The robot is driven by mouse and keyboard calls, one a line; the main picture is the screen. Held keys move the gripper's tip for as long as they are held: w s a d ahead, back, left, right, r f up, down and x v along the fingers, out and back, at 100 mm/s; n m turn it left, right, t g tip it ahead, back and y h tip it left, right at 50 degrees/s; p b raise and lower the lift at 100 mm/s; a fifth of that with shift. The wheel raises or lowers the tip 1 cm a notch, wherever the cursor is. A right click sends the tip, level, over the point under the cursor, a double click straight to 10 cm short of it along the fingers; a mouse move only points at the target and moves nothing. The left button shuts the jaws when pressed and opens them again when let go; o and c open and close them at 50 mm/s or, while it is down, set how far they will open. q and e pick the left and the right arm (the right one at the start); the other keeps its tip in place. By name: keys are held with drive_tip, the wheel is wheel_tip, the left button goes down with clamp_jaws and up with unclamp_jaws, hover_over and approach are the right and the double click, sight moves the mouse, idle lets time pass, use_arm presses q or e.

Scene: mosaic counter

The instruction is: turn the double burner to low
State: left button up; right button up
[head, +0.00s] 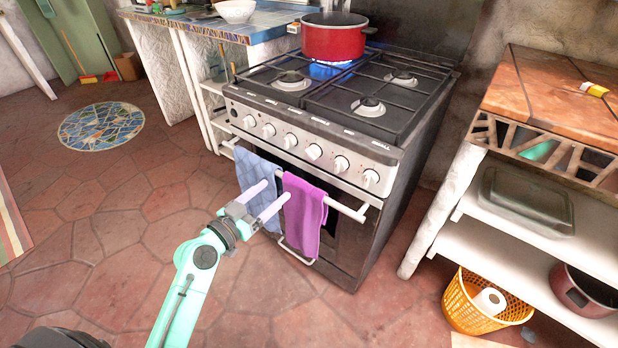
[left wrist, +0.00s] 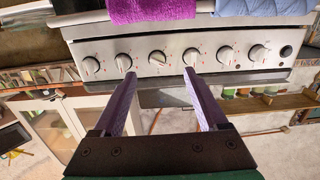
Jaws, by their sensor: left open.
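The stove (head: 395,145) has a row of several silver knobs on its sloped front panel, one of them a middle knob (head: 313,151). I cannot tell which knob serves the double burner. A blue flame (head: 328,70) shows under a red pot (head: 335,40) at the back left. My left gripper (head: 276,191) is open and empty, in front of the towels and below the knobs. In the left wrist view its fingers (left wrist: 160,73) point at the panel, and one knob (left wrist: 157,58) appears between the fingertips, apart from them. My right gripper is out of view.
A blue towel (head: 258,168) and a purple towel (head: 305,215) hang on the oven handle (head: 345,209) close to my left gripper. A shelf counter (head: 540,95) stands to the right, with an orange basket (head: 462,303) below. The tiled floor at left is mostly free.

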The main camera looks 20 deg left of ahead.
sight(309, 156)
use_arm(q)
drive_tip(key=shift+h, duration=0.3)
drive_tip(key=r+x, duration=0.1)
drive_tip(key=x, duration=0.3)
drive_tip(key=p+x, duration=0.1)
drive_tip(key=x, duration=0.4)
drive_tip(key=r+p+x, duration=0.1)
drive_tip(key=x, duration=0.4)
drive_tip(key=shift+w+d+r, duration=0.2)
drive_tip(key=shift+d+r, duration=0.05)
drive_tip(key=shift+r, duration=0.05)
clamp_jaws()
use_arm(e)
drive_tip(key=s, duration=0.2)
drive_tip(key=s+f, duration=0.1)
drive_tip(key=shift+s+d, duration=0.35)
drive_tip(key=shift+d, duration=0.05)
